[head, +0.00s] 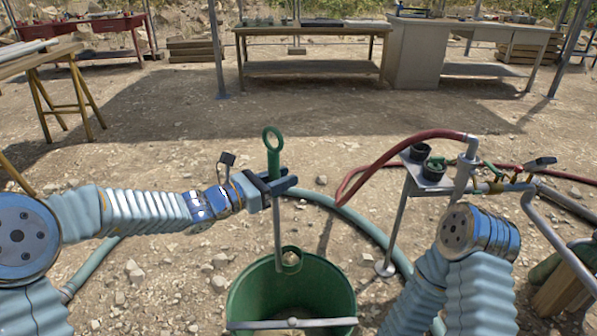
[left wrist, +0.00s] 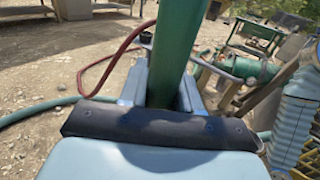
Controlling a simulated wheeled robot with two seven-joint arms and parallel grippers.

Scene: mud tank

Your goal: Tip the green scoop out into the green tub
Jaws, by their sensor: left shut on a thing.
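The green scoop (head: 273,158) hangs upright, with a ring at the top of its green handle and a thin grey shaft below. My left gripper (head: 280,187) is shut on its handle. In the left wrist view the green handle (left wrist: 178,50) stands between the two fingers (left wrist: 163,88). The scoop's small round cup (head: 291,260) shows at the shaft's lower end, at the far rim of the green tub. What the cup holds cannot be told. The green tub (head: 243,296) stands on the ground below the gripper, a metal bar across its near side. My right gripper is out of view.
A post stand (head: 391,225) with two small dark cups (head: 420,153) is right of the tub. A red hose (head: 400,148) and a blue-green hose (head: 350,220) run around it. Workbenches (head: 310,32) stand far back, with open stony ground before them.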

